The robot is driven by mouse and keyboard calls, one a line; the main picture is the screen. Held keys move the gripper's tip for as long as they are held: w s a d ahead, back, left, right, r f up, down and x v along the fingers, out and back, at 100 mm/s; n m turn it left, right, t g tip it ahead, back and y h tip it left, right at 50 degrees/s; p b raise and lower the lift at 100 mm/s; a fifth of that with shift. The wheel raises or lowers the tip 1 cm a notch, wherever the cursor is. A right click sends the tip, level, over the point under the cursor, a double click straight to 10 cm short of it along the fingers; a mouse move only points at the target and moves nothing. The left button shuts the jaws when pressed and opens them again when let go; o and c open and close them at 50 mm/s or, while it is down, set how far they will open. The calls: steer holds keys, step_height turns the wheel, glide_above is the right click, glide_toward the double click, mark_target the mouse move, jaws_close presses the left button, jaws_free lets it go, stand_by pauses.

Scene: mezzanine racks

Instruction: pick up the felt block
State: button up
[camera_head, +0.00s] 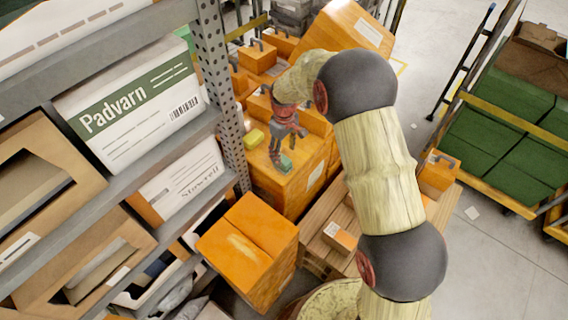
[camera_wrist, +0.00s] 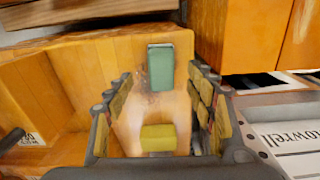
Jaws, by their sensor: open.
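A teal block (camera_wrist: 160,68) with a grey strip along one end lies on the orange box top. It also shows in the head view (camera_head: 286,164), just below my gripper. A yellow block (camera_wrist: 158,137) lies on the same surface, and in the head view (camera_head: 254,138) it is left of my gripper. I cannot tell for sure which of the two is the felt block. My gripper (camera_head: 285,154) points down over the box, open and empty. In the wrist view its fingers (camera_wrist: 160,98) stand to either side, with the teal block beyond the tips.
The orange box (camera_head: 262,180) bears both blocks. A perforated rack post (camera_head: 222,95) stands close to its left, with shelves of cartons (camera_head: 125,105). More orange boxes (camera_head: 250,240) stand in front and behind. Open floor (camera_head: 490,270) lies to the right.

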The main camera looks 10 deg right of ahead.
mark_target(283, 158)
steer(key=f, duration=0.2)
steer(key=f+b, duration=0.1)
steer(key=f, duration=0.3)
steer(key=shift+w+a+f+b, duration=0.1)
steer(key=shift+a+f+b, duration=0.15)
steer(key=shift+b, duration=0.05)
steer(key=shift+c, duration=1)
steer(key=c, duration=1.1)
steer(key=shift+r, duration=0.1)
